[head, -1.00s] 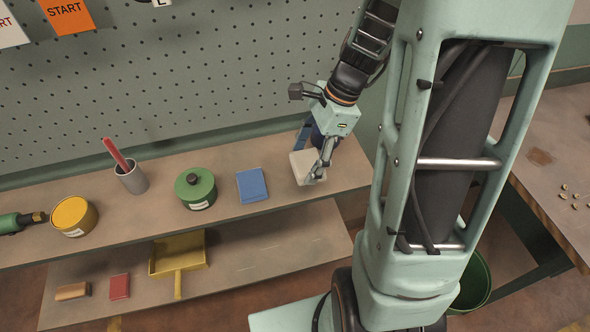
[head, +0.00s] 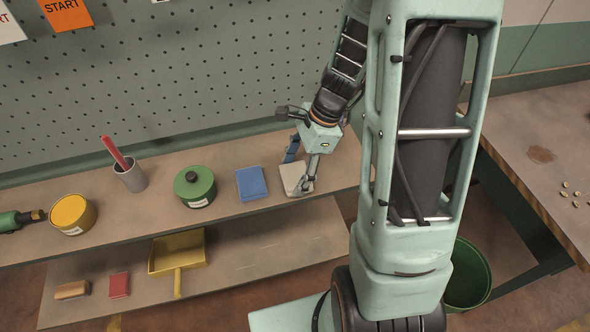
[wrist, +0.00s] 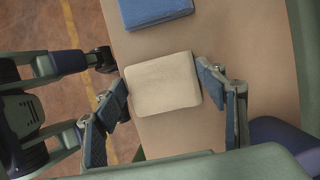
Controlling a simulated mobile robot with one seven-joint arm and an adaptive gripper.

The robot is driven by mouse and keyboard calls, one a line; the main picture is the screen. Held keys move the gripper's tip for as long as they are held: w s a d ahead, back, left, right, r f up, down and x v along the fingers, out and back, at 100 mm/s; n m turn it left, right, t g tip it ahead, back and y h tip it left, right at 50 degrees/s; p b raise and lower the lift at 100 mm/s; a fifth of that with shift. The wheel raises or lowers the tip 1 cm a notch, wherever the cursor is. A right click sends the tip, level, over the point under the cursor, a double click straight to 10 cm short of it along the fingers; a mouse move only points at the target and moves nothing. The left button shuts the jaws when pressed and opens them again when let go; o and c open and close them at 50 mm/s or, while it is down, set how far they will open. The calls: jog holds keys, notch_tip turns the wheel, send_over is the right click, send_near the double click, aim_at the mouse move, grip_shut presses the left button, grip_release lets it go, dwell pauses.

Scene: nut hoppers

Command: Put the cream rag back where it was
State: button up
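The cream rag (head: 293,176), a flat folded square, is low over the right end of the upper shelf, right of the blue rag (head: 250,184). It looks level with the shelf top; I cannot tell whether it fully rests there. In the wrist view the cream rag (wrist: 162,85) fills the space between the fingertips of my gripper (wrist: 161,80). The tips meet its two opposite sides, so the gripper appears shut on it. The blue rag (wrist: 155,10) is apart from it. In the head view my gripper (head: 299,172) points down and partly covers the rag's right side.
Left along the upper shelf (head: 225,158) stand a green tin (head: 195,187), a grey cup (head: 131,178) with a red stick and a yellow tin (head: 73,215). The lower shelf holds a yellow dustpan (head: 178,255). A green bucket (head: 468,275) stands at right.

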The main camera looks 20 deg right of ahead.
jog(key=o, duration=0.4)
jog(key=shift+r, duration=0.3)
jog(key=v, duration=1.1)
jog(key=shift+d+r+p, duration=0.2)
jog(key=shift+r+p, duration=0.15)
